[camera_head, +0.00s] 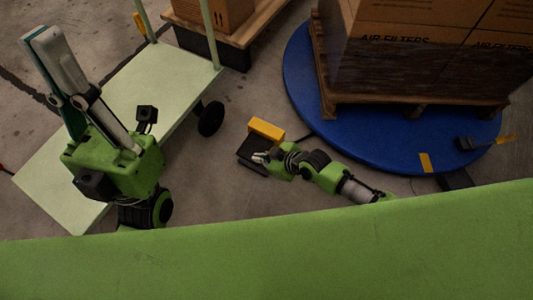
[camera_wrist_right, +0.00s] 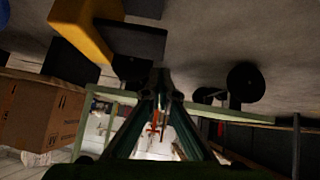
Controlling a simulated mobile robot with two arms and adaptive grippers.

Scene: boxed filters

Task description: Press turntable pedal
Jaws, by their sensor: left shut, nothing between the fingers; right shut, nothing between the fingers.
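The turntable pedal has a yellow cover (camera_head: 266,129) and a black plate (camera_head: 247,146) on the floor left of the blue turntable (camera_head: 300,75). My right gripper (camera_head: 258,157) is shut and empty, with its tips at the pedal's black part. In the right wrist view the yellow cover (camera_wrist_right: 82,28) and black plate (camera_wrist_right: 132,40) lie just beyond the shut fingertips (camera_wrist_right: 160,76). I cannot tell whether the tips touch the pedal. My left gripper (camera_head: 42,38) is shut and empty, raised near the pale green cart, far from the pedal.
A wooden pallet (camera_head: 400,105) with wrapped air filter boxes (camera_head: 400,55) stands on the turntable. A pale green cart (camera_head: 150,85) with black wheels stands at left. Another box on a pallet (camera_head: 215,12) is behind. Bare floor surrounds the pedal.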

